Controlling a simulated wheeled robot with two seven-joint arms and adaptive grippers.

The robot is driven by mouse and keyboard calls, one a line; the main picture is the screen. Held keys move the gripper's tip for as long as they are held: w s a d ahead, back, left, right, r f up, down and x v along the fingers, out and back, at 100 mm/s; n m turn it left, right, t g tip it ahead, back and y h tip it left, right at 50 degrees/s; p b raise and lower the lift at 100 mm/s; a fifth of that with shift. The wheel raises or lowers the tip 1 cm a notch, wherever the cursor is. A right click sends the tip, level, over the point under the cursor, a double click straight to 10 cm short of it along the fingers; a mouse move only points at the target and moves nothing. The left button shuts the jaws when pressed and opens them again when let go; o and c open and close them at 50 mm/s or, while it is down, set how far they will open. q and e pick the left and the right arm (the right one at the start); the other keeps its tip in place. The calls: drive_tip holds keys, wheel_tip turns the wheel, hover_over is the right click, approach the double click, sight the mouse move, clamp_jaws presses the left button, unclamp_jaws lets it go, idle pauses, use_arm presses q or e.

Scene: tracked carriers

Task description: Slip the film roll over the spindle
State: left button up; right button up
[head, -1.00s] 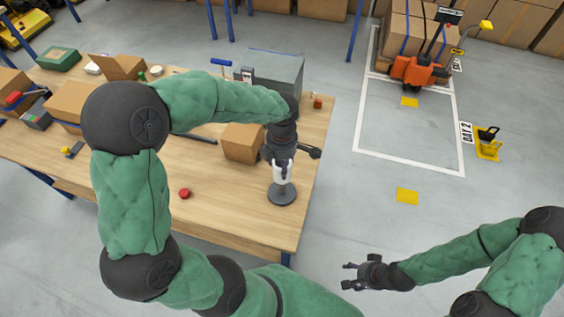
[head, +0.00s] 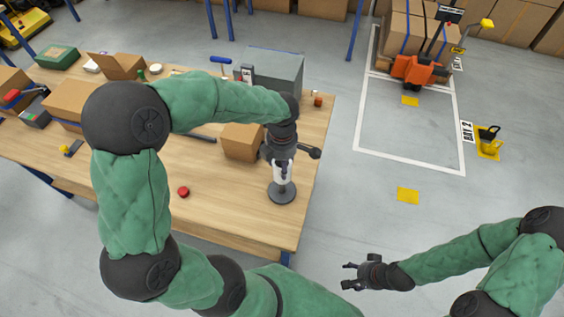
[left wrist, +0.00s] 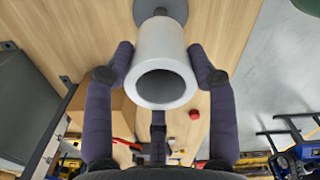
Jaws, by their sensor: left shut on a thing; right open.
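The white film roll (head: 278,176) stands upright above the round dark base of the spindle (head: 281,197), near the table's right front corner. My left gripper (head: 283,165) is shut on the roll from above. In the left wrist view, fingers press both sides of the roll (left wrist: 161,48), and its open end faces the camera. The spindle's base (left wrist: 178,10) shows beyond the far end. My right gripper (head: 350,275) is open and empty, off the table over the floor.
A cardboard box (head: 241,143) stands just left of the roll, with a grey machine (head: 270,70) behind. A red button-like piece (head: 183,192) lies on the table (head: 225,215). The table front around it is clear. An orange pallet truck (head: 418,72) stands at the back right.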

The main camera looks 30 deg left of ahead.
use_arm(q)
drive_tip(key=shift+f+b, duration=1.7)
drive_tip(key=shift+f, duration=0.35)
drive_tip(key=o, duration=1.3)
drive_tip(key=o, duration=0.3)
wheel_tip(320, 180, up, 12)
drive_tip(key=p, duration=0.8)
idle(0.9)
idle(0.5)
